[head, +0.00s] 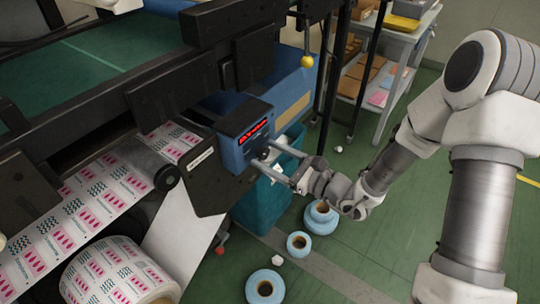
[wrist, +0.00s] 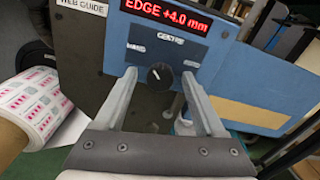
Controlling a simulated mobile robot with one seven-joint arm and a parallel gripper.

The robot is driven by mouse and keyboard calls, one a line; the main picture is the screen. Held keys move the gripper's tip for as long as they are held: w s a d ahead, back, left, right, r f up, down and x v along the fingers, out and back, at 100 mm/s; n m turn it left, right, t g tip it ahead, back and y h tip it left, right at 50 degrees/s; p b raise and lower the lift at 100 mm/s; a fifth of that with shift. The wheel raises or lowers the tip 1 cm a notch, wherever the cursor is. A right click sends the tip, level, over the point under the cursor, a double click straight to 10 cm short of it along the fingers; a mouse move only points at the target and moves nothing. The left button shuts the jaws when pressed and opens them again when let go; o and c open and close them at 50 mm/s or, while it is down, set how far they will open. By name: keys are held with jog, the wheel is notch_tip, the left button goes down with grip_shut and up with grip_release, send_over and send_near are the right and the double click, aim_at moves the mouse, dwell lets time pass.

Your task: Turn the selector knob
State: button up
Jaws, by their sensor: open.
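The selector knob (wrist: 160,76) is a small round black knob with a white pointer line, on the front of a blue control box (head: 244,138). In the wrist view a dark label plate above it reads "CENTRE" at the top and "MANU" at the left. A red display (wrist: 165,15) reads "EDGE +4.0 mm". My gripper (head: 281,166) is open in front of the box. In the wrist view its two fingers (wrist: 160,90) stand on either side of the knob, with gaps between. I cannot tell whether the fingertips touch the panel.
A printed label web (head: 95,200) and a large roll (head: 118,275) lie to the left. A teal bin (head: 262,205) stands below the box. Several blue-white rolls (head: 265,288) lie on the green floor. A shelf cart (head: 385,65) stands behind. The floor at right is clear.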

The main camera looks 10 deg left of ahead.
grip_shut()
dwell(0.4)
